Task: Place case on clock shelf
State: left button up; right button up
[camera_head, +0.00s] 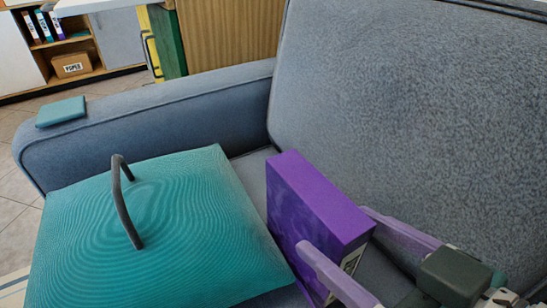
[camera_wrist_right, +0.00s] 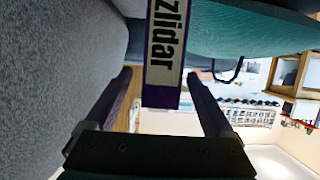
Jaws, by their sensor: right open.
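A purple case (camera_head: 318,200) stands upright on the grey sofa seat, between the teal cushion and the sofa back. Its narrow end with a white label shows close up in the right wrist view (camera_wrist_right: 165,50); the label reads "zlidar". My right gripper (camera_head: 334,229) is open, with one finger on each side of the case's near end. In the wrist view, gaps show between both fingers (camera_wrist_right: 158,75) and the case, so it is not gripped. My left gripper is out of view. No clock or clock shelf can be made out.
The grey sofa (camera_head: 395,110) surrounds the case, its tall back close to my right arm. A teal cushion (camera_head: 190,220) with a dark curved bar (camera_head: 125,200) lies to the left. A small teal item (camera_head: 61,111) rests on the armrest. A cabinet (camera_head: 75,48) stands behind.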

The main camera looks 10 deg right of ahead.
aim_at(307, 238)
jog(key=b+x, duration=0.2)
jog(key=x, duration=0.2)
jog(key=shift+a+f, duration=0.1)
jog(key=shift+f, duration=0.1)
jog(key=shift+w+a+b, duration=0.15)
jog(key=shift+w+b, duration=0.15)
jog(key=shift+w, duration=0.05)
jog(key=shift+s, duration=0.1)
jog(key=shift+c, duration=0.8)
jog(key=c, duration=0.9)
grip_shut()
